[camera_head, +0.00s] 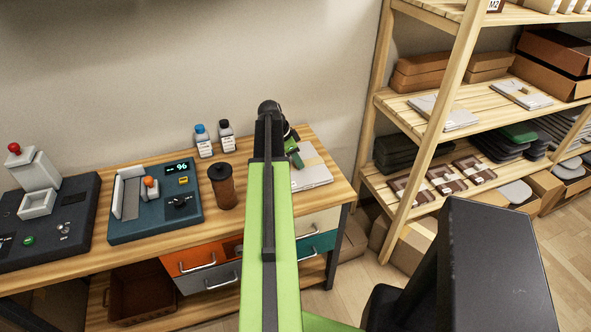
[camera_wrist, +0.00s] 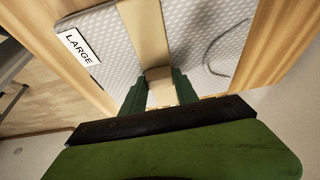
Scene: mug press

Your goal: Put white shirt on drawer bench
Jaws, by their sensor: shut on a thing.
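The white shirt (camera_head: 312,170) is a flat, pale grey-white folded pack at the right end of the wooden drawer bench (camera_head: 243,155). In the wrist view the white shirt (camera_wrist: 205,35) has a tan band (camera_wrist: 147,30) around it and a label reading LARGE. My gripper (camera_wrist: 160,90) is shut on the shirt at the band, with a green finger on each side. In the head view my gripper (camera_head: 296,157) is partly hidden behind my arm. The shirt lies on or just over the bench top; I cannot tell which.
A brown cup (camera_head: 223,187), two bottles (camera_head: 226,137) and a press (camera_head: 155,203) stand on the bench left of my arm. A dark machine (camera_head: 45,222) is at far left. A wooden shelf (camera_head: 440,100) with folded packs stands at right.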

